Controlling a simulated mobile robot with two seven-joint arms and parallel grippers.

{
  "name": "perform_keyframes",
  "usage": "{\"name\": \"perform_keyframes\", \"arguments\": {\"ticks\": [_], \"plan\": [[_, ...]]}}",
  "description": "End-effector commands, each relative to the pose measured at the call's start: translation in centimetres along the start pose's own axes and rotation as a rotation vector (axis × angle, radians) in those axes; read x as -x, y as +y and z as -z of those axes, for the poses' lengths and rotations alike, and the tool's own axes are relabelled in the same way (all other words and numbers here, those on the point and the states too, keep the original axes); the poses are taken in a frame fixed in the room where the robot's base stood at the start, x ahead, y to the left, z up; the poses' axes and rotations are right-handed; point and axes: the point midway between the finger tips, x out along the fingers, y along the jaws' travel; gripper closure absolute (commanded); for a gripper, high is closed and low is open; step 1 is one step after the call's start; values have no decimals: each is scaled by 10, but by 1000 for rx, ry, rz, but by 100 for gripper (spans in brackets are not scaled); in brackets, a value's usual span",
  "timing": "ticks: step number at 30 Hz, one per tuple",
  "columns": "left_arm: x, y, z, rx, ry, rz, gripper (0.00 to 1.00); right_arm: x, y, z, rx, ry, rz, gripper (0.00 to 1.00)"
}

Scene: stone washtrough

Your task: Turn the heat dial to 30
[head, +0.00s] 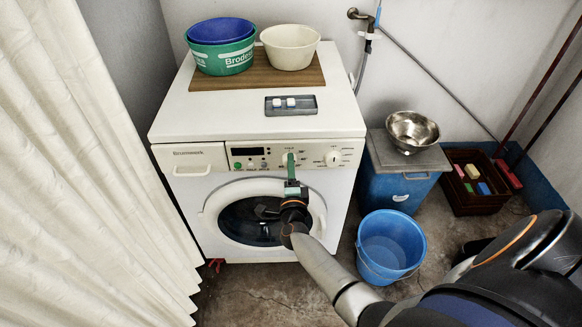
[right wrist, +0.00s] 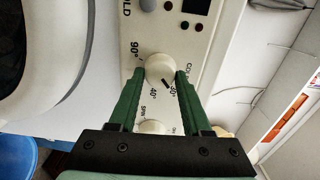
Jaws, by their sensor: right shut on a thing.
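The heat dial (right wrist: 159,67) is a round white knob on the washing machine's panel. In the right wrist view it sits between the two green fingers of my right gripper (right wrist: 160,73), which is shut on it. A dark pointer mark on the knob's lower edge points down and slightly right in that view. Degree labels around it include 90° and 40°; another is partly covered by a finger. In the head view my right gripper (head: 289,161) reaches up in front of the panel and hides most of the dial. My left gripper is not in view.
A second dial (head: 333,158) is right of the gripper; it also shows in the right wrist view (right wrist: 152,127). The round door (head: 212,212) is below. A blue bucket (head: 391,243) and blue bin (head: 392,184) stand right. A curtain (head: 80,170) hangs left.

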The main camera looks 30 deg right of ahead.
Motion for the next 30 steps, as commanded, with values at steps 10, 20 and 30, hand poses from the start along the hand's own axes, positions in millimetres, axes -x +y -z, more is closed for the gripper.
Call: {"name": "perform_keyframes", "arguments": {"ticks": [10,20,30], "plan": [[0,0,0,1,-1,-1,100,0,1,0,-1,0,-2,34],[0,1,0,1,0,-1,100,0,0,0,-2,0,0,21],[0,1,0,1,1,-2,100,1,0,-2,-3,-1,0,21]]}}
